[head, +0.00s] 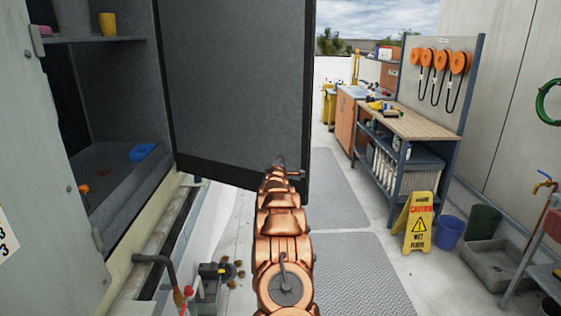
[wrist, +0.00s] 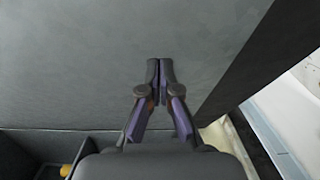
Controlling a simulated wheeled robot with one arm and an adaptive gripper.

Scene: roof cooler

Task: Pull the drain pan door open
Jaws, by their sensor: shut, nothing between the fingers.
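The drain pan door (head: 235,85) is a large grey panel with dark borders. It stands swung well out from the cabinet (head: 40,150), whose inside shows at left. My gripper (head: 279,162) is at the door's lower right part, near its free edge. In the wrist view my gripper (wrist: 159,70) has its fingertips together, with nothing between them. The grey door face (wrist: 90,60) fills most of that view; I cannot tell whether the fingertips touch it. A dark handle-like bar (head: 296,174) sticks out beside the gripper.
Inside the cabinet are a grey pan (head: 120,165), a blue item (head: 142,152) and a shelf with a yellow cup (head: 107,24). Pipes and a valve (head: 212,270) lie below. A workbench (head: 405,122), a yellow wet-floor sign (head: 418,222) and a blue bucket (head: 449,232) stand right. The grey walkway (head: 355,270) is clear.

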